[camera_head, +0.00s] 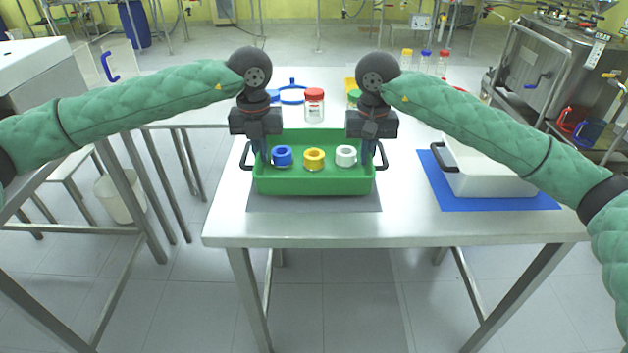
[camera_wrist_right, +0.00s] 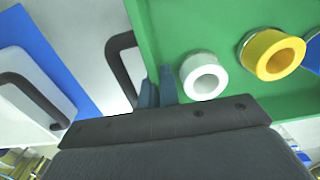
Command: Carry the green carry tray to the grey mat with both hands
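The green carry tray (camera_head: 315,187) sits level over the grey mat (camera_head: 310,203), whose front strip shows; I cannot tell whether it touches. The tray holds a blue ring-shaped piece (camera_head: 282,156), a yellow one (camera_head: 314,159) and a white one (camera_head: 346,155). My left gripper (camera_head: 262,156) points down at the tray's left side, fingers close together. My right gripper (camera_head: 368,154) is at its right side. In the right wrist view its fingers (camera_wrist_right: 158,88) are close together at the tray's wall, beside the black handle (camera_wrist_right: 121,66). Contact at the fingertips is partly hidden.
A white tray (camera_head: 490,184) with black handles stands on a blue mat (camera_head: 535,202) to the right. The steel table's front (camera_head: 400,228) is clear.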

